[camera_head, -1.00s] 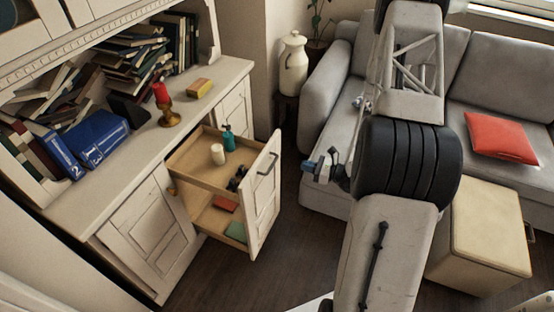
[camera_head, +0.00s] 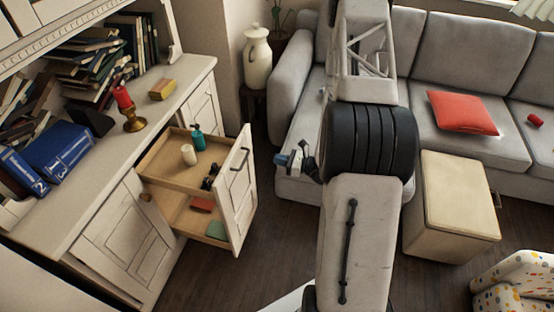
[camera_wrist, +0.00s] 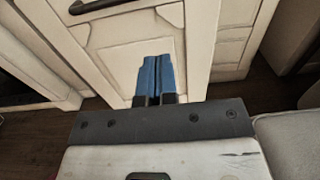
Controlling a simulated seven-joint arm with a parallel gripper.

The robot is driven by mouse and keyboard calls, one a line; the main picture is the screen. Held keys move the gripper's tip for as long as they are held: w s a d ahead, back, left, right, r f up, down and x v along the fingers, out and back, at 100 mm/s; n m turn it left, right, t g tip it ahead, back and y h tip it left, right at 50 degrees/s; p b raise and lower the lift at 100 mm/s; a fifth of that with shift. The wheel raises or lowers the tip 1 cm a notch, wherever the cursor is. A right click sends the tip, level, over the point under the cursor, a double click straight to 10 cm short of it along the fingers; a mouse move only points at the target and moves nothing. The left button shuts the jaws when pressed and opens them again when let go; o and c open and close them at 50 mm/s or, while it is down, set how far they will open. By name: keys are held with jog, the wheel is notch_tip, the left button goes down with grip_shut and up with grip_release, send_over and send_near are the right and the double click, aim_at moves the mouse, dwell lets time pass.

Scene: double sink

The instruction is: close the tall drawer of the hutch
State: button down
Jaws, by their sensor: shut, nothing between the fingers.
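The tall drawer (camera_head: 238,190) of the white hutch (camera_head: 115,215) is pulled well out in the head view. Its upper tray holds a white bottle, a teal bottle and dark items; a red and a green item lie on its lower shelf. The drawer's dark handle (camera_head: 239,163) is on its front panel; a dark handle also shows at the top left of the wrist view (camera_wrist: 100,5). My gripper (camera_head: 281,160) is right of the drawer front, apart from it in the head view. In the wrist view its blue fingers (camera_wrist: 157,78) are together and empty before a white panel.
A white jug (camera_head: 257,58) stands behind. A grey sofa (camera_head: 440,70) and a cream ottoman (camera_head: 450,205) are on the right. Dark floor is clear near the drawer.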

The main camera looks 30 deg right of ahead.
aim_at(243, 152)
jog(key=shift+x, duration=6.4)
jog(key=shift+a, duration=0.1)
jog(key=x, duration=3.4)
jog(key=shift+f, duration=0.1)
jog(key=shift+w+a, duration=0.1)
jog(key=v, duration=1.5)
